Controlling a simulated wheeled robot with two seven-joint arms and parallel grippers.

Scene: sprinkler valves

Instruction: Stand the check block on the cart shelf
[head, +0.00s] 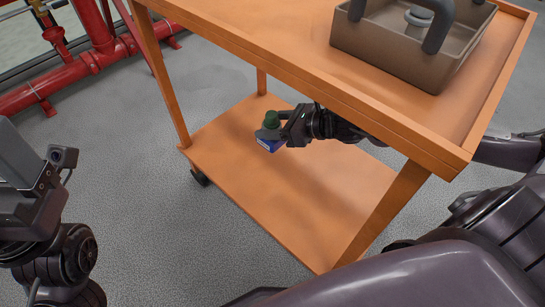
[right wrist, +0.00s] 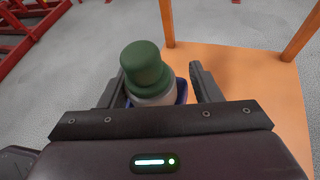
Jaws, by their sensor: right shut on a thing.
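The check block (head: 270,144) has a blue base, a grey middle and a green knob on top. My right gripper (head: 283,134) is shut on it, reaching in under the cart's top. In the right wrist view the green knob (right wrist: 143,63) shows between the two fingers, with a little blue beside it. The block looks roughly upright over the orange lower cart shelf (head: 235,140). I cannot tell whether its base touches the shelf. Part of my left arm shows at the left edge of the head view; its gripper (head: 32,165) is off the cart and its fingers are unclear.
The cart's orange top (head: 290,45) overhangs the shelf and carries a brown tote (head: 385,55) with dark handles and a grey part inside. Orange legs (head: 165,85) stand at the corners. The shelf around the block is clear. Red pipes (head: 80,70) run at the back left.

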